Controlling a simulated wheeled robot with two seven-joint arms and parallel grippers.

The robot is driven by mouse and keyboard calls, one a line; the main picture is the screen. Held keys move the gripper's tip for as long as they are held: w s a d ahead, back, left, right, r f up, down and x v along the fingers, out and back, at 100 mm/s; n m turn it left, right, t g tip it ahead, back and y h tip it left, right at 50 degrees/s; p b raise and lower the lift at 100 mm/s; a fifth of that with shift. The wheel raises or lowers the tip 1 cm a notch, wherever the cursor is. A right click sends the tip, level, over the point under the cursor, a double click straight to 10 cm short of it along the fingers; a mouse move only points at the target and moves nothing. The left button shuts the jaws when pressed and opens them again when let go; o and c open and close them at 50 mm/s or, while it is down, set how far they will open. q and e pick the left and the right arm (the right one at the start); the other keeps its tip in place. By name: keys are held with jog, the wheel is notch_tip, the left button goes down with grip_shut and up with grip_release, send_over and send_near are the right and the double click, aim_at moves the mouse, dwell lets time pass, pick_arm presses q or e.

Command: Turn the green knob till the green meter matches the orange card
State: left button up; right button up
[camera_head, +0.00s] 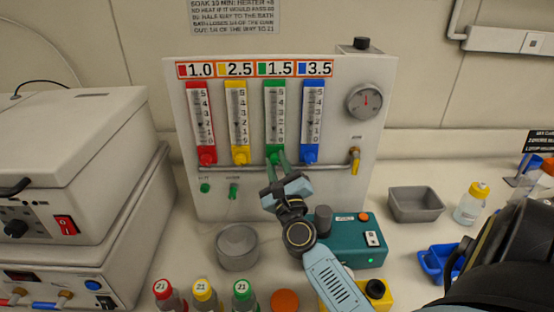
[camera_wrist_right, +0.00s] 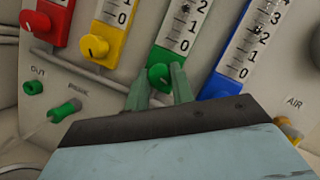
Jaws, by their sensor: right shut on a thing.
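The panel (camera_head: 180,120) stands upright with four meters in red, yellow, green and blue. The orange card (camera_head: 254,69) runs above them and reads 1.5 over the green meter (camera_head: 275,105). The green knob (camera_wrist_right: 160,76) sits at that meter's foot. My right gripper (camera_wrist_right: 160,88) is shut on the green knob, one finger on each side. It also shows in the head view (camera_head: 277,160), partly covering the knob. My left gripper is out of view.
The red (camera_head: 207,159), yellow (camera_head: 240,158) and blue (camera_head: 310,157) knobs flank the green one closely. A pipe (camera_head: 335,168) runs just below to the air valve (camera_head: 355,160).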

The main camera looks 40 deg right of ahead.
dwell(0.4)
jog(key=o, duration=1)
jog(key=b+v, duration=0.4)
jog(key=v, duration=0.9)
jog(key=shift+s, duration=0.25)
jog(key=shift+f, duration=0.1)
